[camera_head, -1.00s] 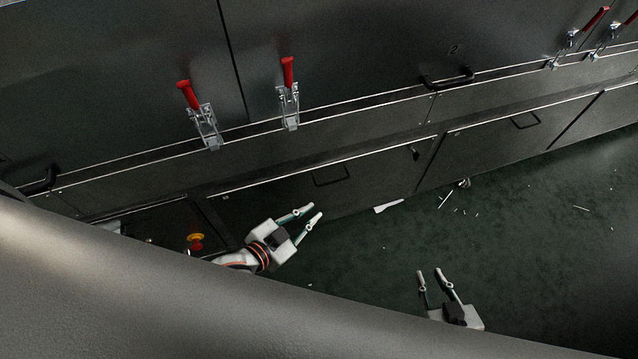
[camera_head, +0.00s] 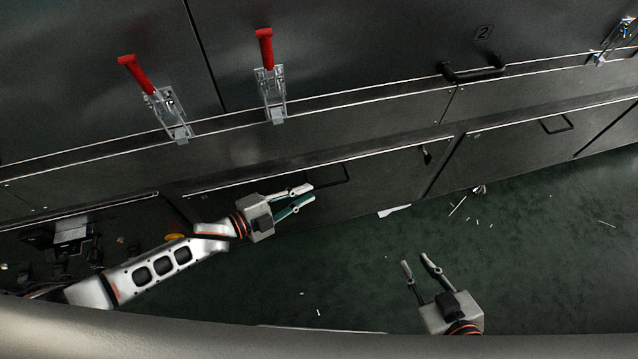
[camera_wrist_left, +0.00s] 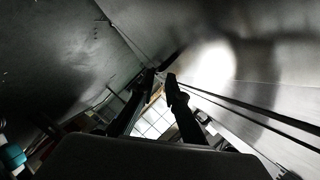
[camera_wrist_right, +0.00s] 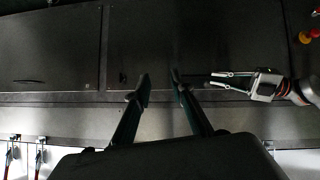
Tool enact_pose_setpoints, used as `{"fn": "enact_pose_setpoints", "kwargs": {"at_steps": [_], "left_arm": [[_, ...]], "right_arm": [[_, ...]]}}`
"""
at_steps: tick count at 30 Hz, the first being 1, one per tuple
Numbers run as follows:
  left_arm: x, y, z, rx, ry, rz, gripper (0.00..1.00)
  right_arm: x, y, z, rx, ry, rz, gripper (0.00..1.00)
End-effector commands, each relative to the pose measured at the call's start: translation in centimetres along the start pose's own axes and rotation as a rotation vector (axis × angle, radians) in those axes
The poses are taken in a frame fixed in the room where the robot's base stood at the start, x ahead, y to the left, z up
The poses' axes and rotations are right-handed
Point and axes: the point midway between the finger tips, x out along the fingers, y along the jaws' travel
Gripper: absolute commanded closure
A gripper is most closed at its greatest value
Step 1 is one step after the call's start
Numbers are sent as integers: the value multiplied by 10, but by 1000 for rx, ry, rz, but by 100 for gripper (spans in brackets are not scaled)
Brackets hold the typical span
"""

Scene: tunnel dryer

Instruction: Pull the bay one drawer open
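The drawer front (camera_head: 385,180) is a dark panel low on the machine, below a bright metal edge. Its black bar handle (camera_head: 333,178) is at the upper left part of the panel. My left gripper (camera_head: 308,196) is beside the handle at its left end, fingers a little apart with nothing seen between them. Whether it touches the handle cannot be told. The left wrist view shows the two fingers (camera_wrist_left: 161,82) with a gap at the tips. My right gripper (camera_head: 416,263) is open and empty over the green floor, away from the panel. The drawer front looks flush with its neighbours.
Two red-handled toggle clamps (camera_head: 271,88) sit on the panel above. A second lower panel with a handle (camera_head: 557,124) is to the right, below the door marked 2 (camera_head: 484,32). White scraps (camera_head: 396,211) lie on the green floor (camera_head: 540,240), which is otherwise clear.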

Motion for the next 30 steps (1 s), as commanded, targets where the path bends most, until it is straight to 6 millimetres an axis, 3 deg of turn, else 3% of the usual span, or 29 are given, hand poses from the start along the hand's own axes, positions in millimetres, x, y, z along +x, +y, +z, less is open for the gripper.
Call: {"fn": "enact_pose_setpoints", "kwargs": {"at_steps": [6,12,23,24,25,30], "left_arm": [[35,4,0,-6,-1,2,87],[56,3,0,-6,0,1,87],[61,0,0,-3,-1,0,87],[61,0,0,-4,-1,0,97],[61,0,0,-4,-1,0,100],[61,1,0,-5,-1,0,100]], "right_arm": [[0,-6,8,8,-10,-10,77],[0,-7,6,11,-6,-13,77],[0,-6,1,7,3,-13,77],[0,-6,1,7,2,-13,77],[0,-6,2,7,2,-13,77],[1,-6,2,7,1,-13,77]]}}
